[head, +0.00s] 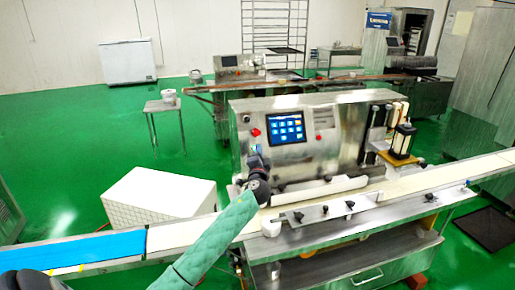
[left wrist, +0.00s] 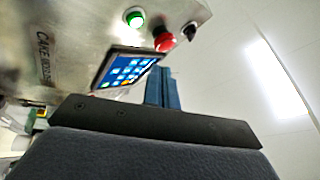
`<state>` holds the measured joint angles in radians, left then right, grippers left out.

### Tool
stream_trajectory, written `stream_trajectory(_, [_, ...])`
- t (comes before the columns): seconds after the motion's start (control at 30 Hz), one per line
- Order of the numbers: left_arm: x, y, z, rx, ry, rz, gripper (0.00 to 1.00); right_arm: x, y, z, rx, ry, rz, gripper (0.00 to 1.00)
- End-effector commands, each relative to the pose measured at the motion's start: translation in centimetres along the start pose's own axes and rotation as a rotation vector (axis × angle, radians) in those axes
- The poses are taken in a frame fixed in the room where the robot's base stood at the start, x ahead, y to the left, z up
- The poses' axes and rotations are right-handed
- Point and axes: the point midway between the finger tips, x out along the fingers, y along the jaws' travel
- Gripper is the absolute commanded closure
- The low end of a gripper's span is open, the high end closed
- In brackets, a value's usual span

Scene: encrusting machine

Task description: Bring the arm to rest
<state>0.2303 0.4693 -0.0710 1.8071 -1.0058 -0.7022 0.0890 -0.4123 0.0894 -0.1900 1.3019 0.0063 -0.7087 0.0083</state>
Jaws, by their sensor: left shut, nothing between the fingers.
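My left arm, in a green sleeve, reaches up from the bottom of the head view. Its left gripper (head: 256,150) is in front of the encrusting machine (head: 340,135), near the left side of the panel, below the red button (head: 256,132). In the left wrist view the blue fingers of the left gripper (left wrist: 162,88) are closed together with nothing between them. The screen (left wrist: 127,72), a green button (left wrist: 135,18) and a red button (left wrist: 163,40) show beyond them. I cannot tell the exact gap to the panel. My right gripper is in neither view.
A conveyor belt (head: 435,180) runs across the front of the machine, with a blue section (head: 75,249) at the left. A white box (head: 160,205) stands on the green floor behind the belt. Open floor (head: 60,150) lies at the left.

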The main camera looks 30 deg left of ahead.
Motion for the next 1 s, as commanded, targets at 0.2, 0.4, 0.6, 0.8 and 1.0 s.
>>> stream_trajectory(0.2, [0.0, 0.0, 0.0, 0.0, 0.0, 0.0, 1.0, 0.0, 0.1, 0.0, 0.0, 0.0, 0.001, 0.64])
stream_trajectory(0.4, [-2.5, 1.8, 0.5, -0.038, -0.031, 0.049, 1.0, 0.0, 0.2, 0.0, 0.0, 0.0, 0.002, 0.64])
stream_trajectory(0.6, [-11.0, 6.8, 2.3, -0.161, -0.148, 0.22, 1.0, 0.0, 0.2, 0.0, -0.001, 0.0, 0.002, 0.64])
stream_trajectory(0.8, [-21.2, 11.2, 4.0, -0.276, -0.294, 0.433, 1.0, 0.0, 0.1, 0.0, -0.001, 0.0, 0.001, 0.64])
stream_trajectory(1.0, [-32.2, 14.0, 5.3, -0.368, -0.445, 0.663, 1.0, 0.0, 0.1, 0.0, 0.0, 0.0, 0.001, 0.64])
